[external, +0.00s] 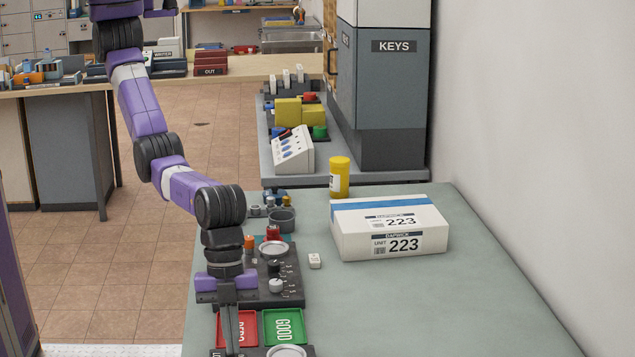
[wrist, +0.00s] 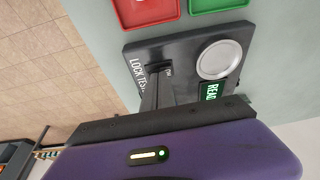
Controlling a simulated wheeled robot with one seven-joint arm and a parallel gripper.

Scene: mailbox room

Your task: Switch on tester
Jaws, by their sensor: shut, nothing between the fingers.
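The tester (wrist: 190,50) is a dark plate in the wrist view, with white lettering that reads "LOCK TES" before it is cut off. It has a round silver disc (wrist: 219,59), an "ON" mark and a green-lit display (wrist: 211,92) showing "READ", partly covered. My gripper (wrist: 156,82) is shut and empty, its fingers over the tester beside the "ON" mark. The fingers hide the switch there, and I cannot tell if they touch it. In the external view my gripper (external: 230,346) points down at the left edge of the tester (external: 308,351), which the frame cuts off.
A red tray (external: 246,327) and a green "GOOD" tray (external: 284,327) lie behind the tester. Another dark panel with knobs (external: 285,265) stands beyond them. A white box marked 223 (external: 390,226) and a yellow bottle (external: 339,177) are farther back. The green tabletop (external: 430,310) at right is clear.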

